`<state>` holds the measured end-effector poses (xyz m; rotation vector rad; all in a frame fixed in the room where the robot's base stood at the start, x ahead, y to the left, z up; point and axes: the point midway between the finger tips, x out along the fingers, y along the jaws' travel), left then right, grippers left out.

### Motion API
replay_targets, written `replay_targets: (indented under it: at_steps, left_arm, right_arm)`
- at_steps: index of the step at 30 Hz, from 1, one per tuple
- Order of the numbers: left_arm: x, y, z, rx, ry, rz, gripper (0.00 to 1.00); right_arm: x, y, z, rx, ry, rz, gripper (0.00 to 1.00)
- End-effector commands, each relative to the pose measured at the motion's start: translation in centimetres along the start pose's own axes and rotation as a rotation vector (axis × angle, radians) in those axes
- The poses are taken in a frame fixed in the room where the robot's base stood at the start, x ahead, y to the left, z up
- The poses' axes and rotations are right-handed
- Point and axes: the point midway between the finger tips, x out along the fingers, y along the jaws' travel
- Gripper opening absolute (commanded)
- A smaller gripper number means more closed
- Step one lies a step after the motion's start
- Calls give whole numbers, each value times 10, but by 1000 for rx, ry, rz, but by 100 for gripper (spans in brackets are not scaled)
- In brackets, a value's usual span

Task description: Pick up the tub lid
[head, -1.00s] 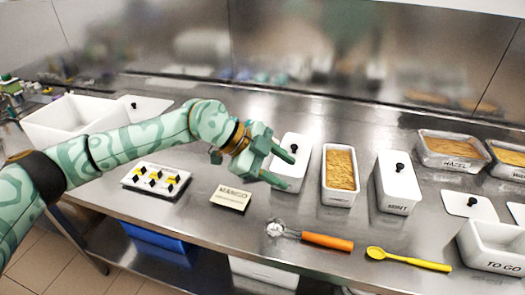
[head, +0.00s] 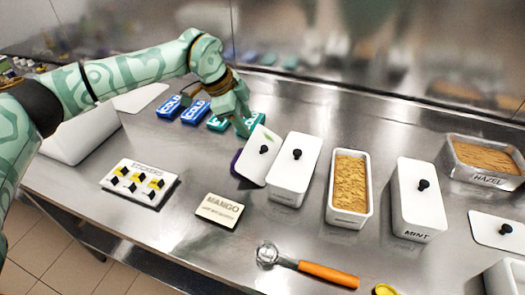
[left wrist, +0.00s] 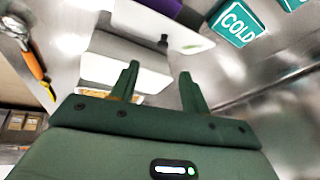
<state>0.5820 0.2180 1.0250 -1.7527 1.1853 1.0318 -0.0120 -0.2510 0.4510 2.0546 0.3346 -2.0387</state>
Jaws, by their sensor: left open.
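A white lid (head: 254,160) with a black knob lies tilted beside a white covered tub (head: 291,172), its left edge over a purple thing (head: 236,164). In the left wrist view the lid (left wrist: 150,22) shows ahead of the fingers, with the purple thing (left wrist: 166,6) at its edge. Another lid (head: 496,232) lies flat on the counter at the right. My left gripper (head: 243,128) is above the counter just behind the tilted lid, near the teal cold packs. Its two fingers (left wrist: 158,84) are apart with nothing between them. My right gripper is not in view.
Blue cold packs (head: 195,111) and teal ones (head: 218,122) lie at the back. An open tan-filled tub (head: 349,190), the MINT tub (head: 417,205) and the HAZEL tub (head: 487,178) stand to the right. A MANGO card (head: 220,211) and a scoop (head: 328,273) lie in front.

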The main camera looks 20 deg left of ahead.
Motion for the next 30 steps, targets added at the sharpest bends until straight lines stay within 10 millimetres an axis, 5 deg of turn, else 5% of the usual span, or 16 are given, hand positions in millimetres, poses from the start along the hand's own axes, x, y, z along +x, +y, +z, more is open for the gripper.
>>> replay_targets:
  at_steps: [1, 6, 14, 23, 30]
  left_arm:
    - [19, 1, 2, -1, -2, 5, 46]
    - [54, 0, 1, 0, 0, 3, 46]
    - [73, -1, 0, 0, 1, 0, 46]
    - [119, -4, 3, 0, -1, 3, 46]
    - [119, -4, 1, 1, 1, 0, 46]
  right_arm:
    - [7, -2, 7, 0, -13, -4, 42]
    - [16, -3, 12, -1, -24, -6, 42]
    - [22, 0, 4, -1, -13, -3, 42]
    - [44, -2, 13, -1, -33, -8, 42]
    - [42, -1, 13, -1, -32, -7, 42]
